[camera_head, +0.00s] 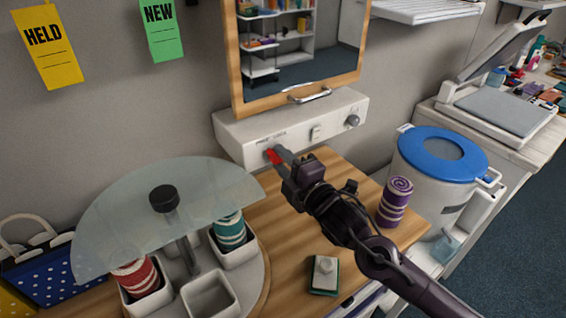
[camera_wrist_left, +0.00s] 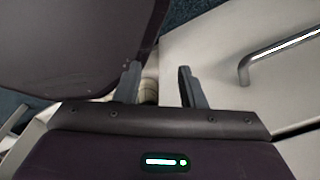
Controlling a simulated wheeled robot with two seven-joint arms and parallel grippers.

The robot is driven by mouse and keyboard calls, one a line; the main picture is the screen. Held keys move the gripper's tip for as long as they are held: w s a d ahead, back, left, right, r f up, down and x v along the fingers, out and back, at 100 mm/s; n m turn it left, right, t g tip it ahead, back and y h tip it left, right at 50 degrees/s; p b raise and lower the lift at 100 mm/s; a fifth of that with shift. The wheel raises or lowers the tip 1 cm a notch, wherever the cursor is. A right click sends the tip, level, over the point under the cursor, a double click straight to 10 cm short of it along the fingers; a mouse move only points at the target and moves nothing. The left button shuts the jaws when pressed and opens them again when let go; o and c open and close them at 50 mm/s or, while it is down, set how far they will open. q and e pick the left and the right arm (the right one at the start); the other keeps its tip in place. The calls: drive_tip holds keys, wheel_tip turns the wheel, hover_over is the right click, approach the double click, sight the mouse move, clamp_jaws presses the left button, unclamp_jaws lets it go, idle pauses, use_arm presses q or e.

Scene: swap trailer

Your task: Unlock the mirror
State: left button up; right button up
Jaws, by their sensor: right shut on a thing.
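The mirror (camera_head: 310,50) has a wooden frame with a metal handle (camera_head: 308,95) at its lower edge. Below it is a white lock box (camera_head: 240,133) with a small switch (camera_head: 316,132) and a round knob (camera_head: 353,121). My right gripper (camera_head: 278,156) is shut on a red part (camera_head: 270,157) at the left of the box front. The fingers hide some of this part. My left gripper (camera_wrist_left: 160,86) shows only in the left wrist view, with its fingers apart and nothing seen between them.
A round stand with a glass cover (camera_head: 125,205) holds red and teal rolls at left. A purple roll (camera_head: 397,200) stands on the wooden counter (camera_head: 285,235) near a green-and-white block (camera_head: 324,275). A blue-lidded white bin (camera_head: 420,190) is at right.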

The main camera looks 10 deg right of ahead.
drive_tip(key=shift+f, duration=0.15)
drive_tip(key=o, duration=1)
drive_tip(key=shift+s+a, duration=0.1)
drive_tip(key=shift+c, duration=0.2)
drive_tip(key=shift+s, duration=0.15)
drive_tip(key=b+v, duration=0.2)
drive_tip(key=v, duration=0.5)
drive_tip(key=shift+s, duration=0.25)
